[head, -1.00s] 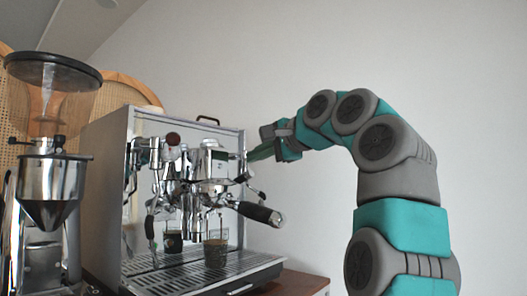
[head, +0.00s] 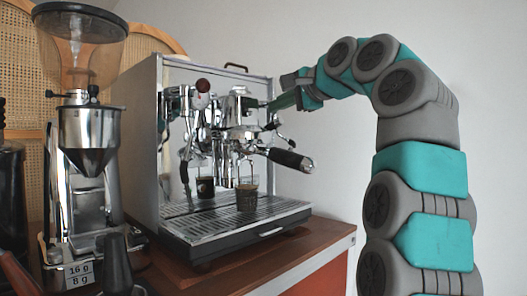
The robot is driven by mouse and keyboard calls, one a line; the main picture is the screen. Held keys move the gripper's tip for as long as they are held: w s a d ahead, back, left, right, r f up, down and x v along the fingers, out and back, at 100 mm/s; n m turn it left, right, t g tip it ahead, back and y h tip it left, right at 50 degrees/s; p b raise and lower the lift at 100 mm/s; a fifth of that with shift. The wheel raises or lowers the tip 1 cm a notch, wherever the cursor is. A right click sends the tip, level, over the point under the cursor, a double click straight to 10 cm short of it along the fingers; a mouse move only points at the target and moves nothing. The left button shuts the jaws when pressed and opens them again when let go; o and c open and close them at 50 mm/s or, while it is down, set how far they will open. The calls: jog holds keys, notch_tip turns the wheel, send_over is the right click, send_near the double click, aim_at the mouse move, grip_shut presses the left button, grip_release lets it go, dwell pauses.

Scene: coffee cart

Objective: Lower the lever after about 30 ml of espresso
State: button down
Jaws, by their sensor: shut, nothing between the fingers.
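The chrome espresso machine (head: 155,110) stands on the cart. A portafilter with a black handle (head: 291,159) is locked in its group head (head: 239,110). A small glass (head: 247,200) with dark coffee stands on the drip tray under the spouts. Thin streams seem to run into it; the volume cannot be read. The small lever (head: 272,122) is at the right side of the group head.
A grinder (head: 88,130) with a clear hopper stands left of the machine. The black portafilter handle sticks out below my gripper. The wooden cart top (head: 295,240) is clear at the right.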

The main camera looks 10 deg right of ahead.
dwell(0.3)
notch_tip(320, 180, down, 10)
jog(key=r+b, duration=0.1)
jog(key=b, duration=0.7)
jog(key=p+v, duration=0.1)
jog(key=v, duration=0.7)
jog(key=shift+s+d+r, duration=0.15)
jog(key=shift+s+r, duration=0.05)
jog(key=shift+r, duration=0.2)
